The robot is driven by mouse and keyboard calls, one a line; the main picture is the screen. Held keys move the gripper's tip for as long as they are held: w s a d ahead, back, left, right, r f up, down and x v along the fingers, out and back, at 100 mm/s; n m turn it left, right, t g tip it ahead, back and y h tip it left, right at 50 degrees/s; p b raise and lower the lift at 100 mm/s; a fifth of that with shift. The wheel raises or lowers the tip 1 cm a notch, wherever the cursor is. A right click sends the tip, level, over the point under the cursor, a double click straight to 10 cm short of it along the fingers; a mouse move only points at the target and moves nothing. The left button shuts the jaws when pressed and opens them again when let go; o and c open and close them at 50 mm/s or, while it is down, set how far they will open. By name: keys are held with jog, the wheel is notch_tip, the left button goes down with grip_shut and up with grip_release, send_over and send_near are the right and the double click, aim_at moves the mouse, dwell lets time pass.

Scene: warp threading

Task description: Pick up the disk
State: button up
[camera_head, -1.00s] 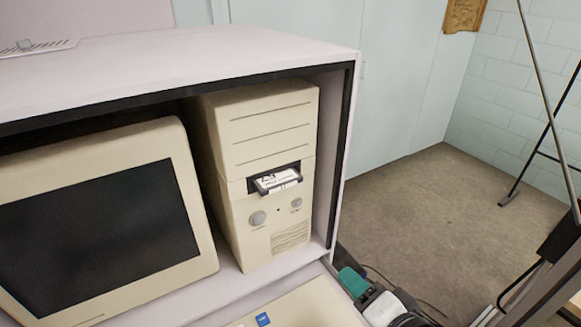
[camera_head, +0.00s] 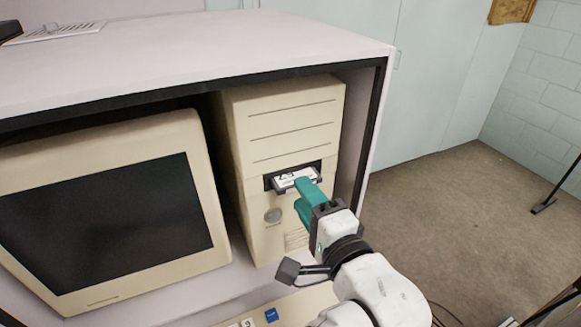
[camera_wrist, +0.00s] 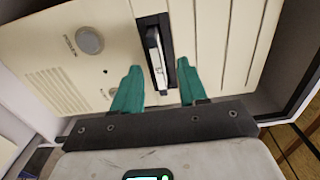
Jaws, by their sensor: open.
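The disk (camera_head: 288,180) is a flat white and grey piece sticking out of the dark drive slot of the beige computer tower (camera_head: 282,110). In the wrist view the disk (camera_wrist: 155,55) stands on edge in its slot. My gripper (camera_wrist: 157,80) is open, with one teal finger on each side of the disk's line. In the head view my gripper (camera_head: 308,195) is right in front of the slot and covers part of the tower's front. I cannot tell whether a finger touches the disk.
The tower stands inside a pale cabinet (camera_head: 200,50), close to its right wall. A beige monitor (camera_head: 100,215) stands to the left. A keyboard (camera_head: 285,310) lies in front, partly hidden by my arm.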

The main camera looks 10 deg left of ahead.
aim_at(290, 172)
jog(key=x, duration=0.2)
jog(key=p+x, duration=0.1)
jog(key=x, duration=0.1)
jog(key=shift+f, duration=0.2)
jog(key=shift+s, duration=0.1)
grip_shut()
